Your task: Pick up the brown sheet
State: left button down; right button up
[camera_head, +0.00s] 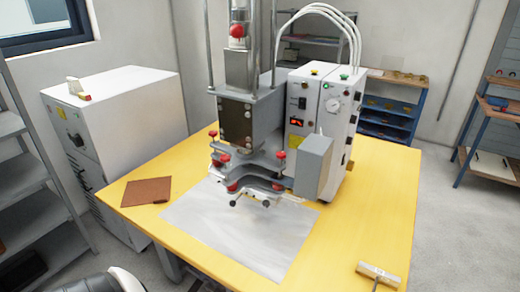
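The brown sheet (146,190) lies flat on the left part of the yellow table (372,200), close to the table's left edge. It is roughly square. A small dark spot or object shows at its front right corner, too small to identify. Neither of my grippers shows in the head view. A rounded white and black part, probably of my own arm, shows at the bottom left, below and apart from the table's left edge. Nothing touches or covers the sheet.
A welding machine (250,120) with a grey press and white control box stands mid-table. A pale grey sheet (240,235) lies before it, right of the brown sheet. A small beige-headed tool (378,272) lies front right. A white cabinet (125,110) stands beyond the table's left edge.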

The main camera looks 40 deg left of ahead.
aim_at(157, 191)
jog(key=u, duration=2.35)
jog(key=z, duration=0.25)
jog(key=i+j+z, duration=0.2)
jog(key=j+z, duration=0.2)
jog(key=i+j+z, duration=0.2)
jog(key=j+z, duration=0.2)
